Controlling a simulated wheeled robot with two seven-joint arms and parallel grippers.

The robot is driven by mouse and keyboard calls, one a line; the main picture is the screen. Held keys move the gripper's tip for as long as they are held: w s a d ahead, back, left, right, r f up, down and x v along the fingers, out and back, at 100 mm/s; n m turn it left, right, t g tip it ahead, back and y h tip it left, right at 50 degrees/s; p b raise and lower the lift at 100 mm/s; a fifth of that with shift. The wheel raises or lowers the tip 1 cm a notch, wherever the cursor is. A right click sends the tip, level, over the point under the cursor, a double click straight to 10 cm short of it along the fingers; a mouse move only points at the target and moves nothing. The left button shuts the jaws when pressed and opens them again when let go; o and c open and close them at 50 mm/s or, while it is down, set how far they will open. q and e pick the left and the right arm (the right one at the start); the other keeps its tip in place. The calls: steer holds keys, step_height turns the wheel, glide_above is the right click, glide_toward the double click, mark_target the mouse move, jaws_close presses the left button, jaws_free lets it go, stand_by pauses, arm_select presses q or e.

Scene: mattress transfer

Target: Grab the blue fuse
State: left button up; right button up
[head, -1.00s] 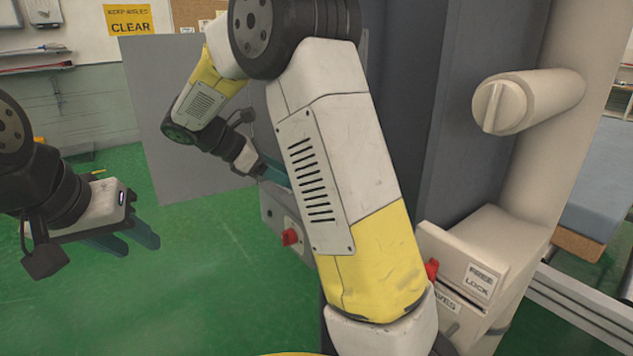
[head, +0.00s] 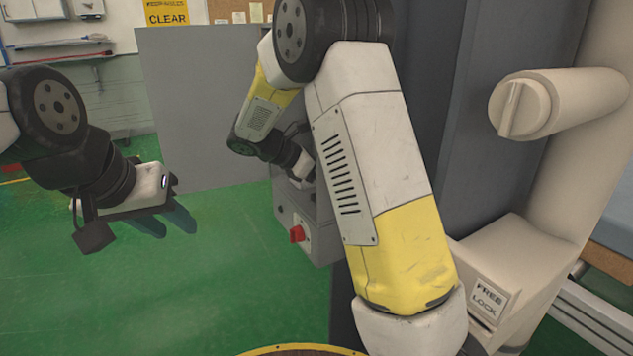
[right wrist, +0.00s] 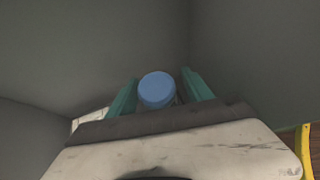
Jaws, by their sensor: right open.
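The blue fuse (right wrist: 157,89) shows in the right wrist view as a round blue cap. It sits between the two teal fingers of my right gripper (right wrist: 161,92), which is open, with a finger on each side. I cannot tell whether either finger touches it. In the head view the right gripper's fingers and the fuse are hidden behind my right arm, at a grey box (head: 318,232). My left gripper (head: 165,222) is at the left over the green floor, away from the fuse. Its two fingers are apart with nothing between them.
The grey box bears a red knob (head: 296,234). A tall grey panel (head: 195,110) stands behind it. At the right are a beige machine body with a large knob (head: 520,107) and a block labelled FREE and LOCK (head: 490,302). Green floor (head: 230,280) is open at the left.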

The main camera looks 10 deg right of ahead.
steer(key=shift+d+f, duration=0.1)
steer(key=shift+d, duration=0.05)
jaws_close()
stand_by(0.4)
